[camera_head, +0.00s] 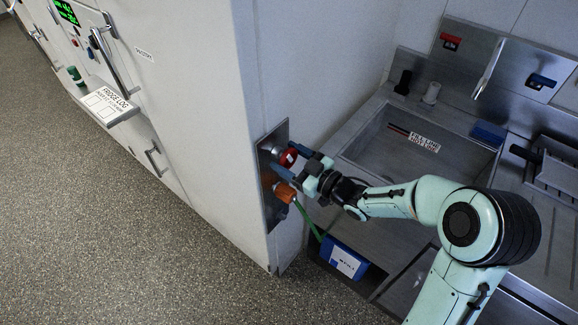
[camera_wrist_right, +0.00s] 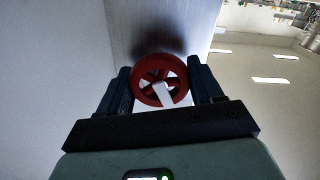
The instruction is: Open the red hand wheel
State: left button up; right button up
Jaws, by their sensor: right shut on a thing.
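The red hand wheel (camera_head: 288,157) is on a metal plate (camera_head: 270,140) on the side of the white cabinet. My right gripper (camera_head: 284,163) reaches it from the right, with its fingers on either side of the wheel. In the right wrist view, the red wheel (camera_wrist_right: 160,82) with a pale marking sits between the two dark fingers of my right gripper (camera_wrist_right: 161,85). The gripper is shut on the wheel's rim. Part of the wheel is hidden by the fingers in the head view. My left gripper is out of view.
An orange fitting (camera_head: 285,192) with a green hose is just below the wheel. A blue box (camera_head: 343,260) stands under it. A metal sink (camera_head: 420,150) lies to the right. A fridge log board (camera_head: 108,104) sticks out at the left. The floor is clear.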

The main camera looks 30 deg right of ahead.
jog(key=shift+f+n+b, duration=0.15)
jog(key=shift+n+b, duration=0.65)
jog(key=shift+b, duration=0.1)
jog(key=shift+n+b, duration=0.3)
jog(key=shift+b, duration=0.05)
jog(key=o, duration=1)
jog(key=shift+o, duration=0.2)
jog(key=shift+s, duration=0.15)
jog(key=v, duration=1.3)
jog(key=shift+s+d, duration=0.1)
jog(key=shift+d, duration=0.05)
